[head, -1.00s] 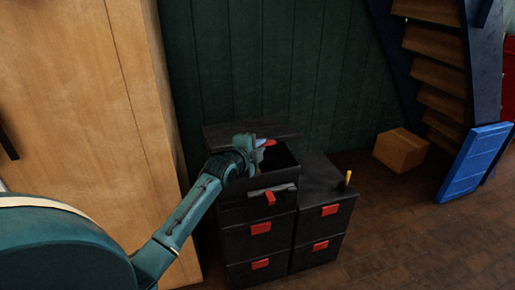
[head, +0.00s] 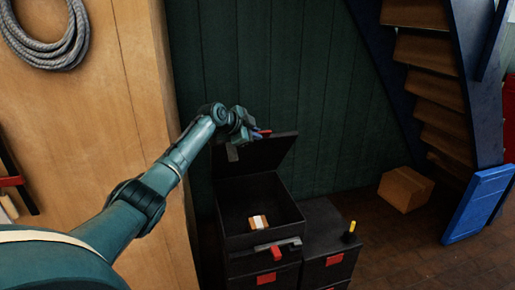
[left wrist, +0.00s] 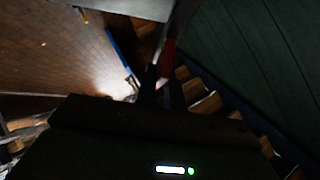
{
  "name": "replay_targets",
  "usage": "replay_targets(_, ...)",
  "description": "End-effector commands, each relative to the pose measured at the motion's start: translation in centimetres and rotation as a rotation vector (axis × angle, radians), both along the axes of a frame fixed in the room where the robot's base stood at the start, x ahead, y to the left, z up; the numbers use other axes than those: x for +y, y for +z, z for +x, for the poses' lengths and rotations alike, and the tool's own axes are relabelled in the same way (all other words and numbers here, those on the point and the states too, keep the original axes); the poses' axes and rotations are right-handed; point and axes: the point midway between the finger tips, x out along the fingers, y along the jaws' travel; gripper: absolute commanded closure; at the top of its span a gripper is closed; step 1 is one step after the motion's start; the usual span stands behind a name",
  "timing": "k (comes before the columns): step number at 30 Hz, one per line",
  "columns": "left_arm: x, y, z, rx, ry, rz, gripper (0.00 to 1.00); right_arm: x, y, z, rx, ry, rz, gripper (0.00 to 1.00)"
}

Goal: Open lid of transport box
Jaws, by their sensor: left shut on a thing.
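The black transport box (head: 235,226) stands on a stack of black boxes with its top open. Its lid (head: 255,158) is raised at the back and tilts up above the box. My left gripper (head: 258,135) is at the lid's upper edge, shut on its red latch (head: 264,132). A red part also shows between the dark fingers in the left wrist view (left wrist: 167,52), which is dim. A small white and orange item (head: 258,222) lies inside the box. A second red latch (head: 277,253) shows on the front. My right gripper is not in view.
A lower black box (head: 322,222) with a yellow-handled tool (head: 352,227) stands to the right. A wooden panel (head: 130,90) is close on the left. A cardboard box (head: 405,189), blue panel (head: 478,205) and stairs (head: 430,90) are at the right.

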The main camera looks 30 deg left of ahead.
Motion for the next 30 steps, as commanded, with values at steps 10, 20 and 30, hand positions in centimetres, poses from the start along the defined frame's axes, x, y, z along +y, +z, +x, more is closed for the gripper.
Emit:
replay_targets(10, 1.4, 1.8, 1.2, -0.012, 0.002, 0.012, 1.00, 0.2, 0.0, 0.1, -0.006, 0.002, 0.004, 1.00)
replay_targets(20, 1.5, 1.9, 1.3, -0.013, 0.002, 0.014, 1.00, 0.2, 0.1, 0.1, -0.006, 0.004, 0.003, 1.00)
replay_targets(30, 1.4, 1.9, 1.2, -0.010, 0.002, 0.012, 0.69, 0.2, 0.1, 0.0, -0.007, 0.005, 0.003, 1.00)
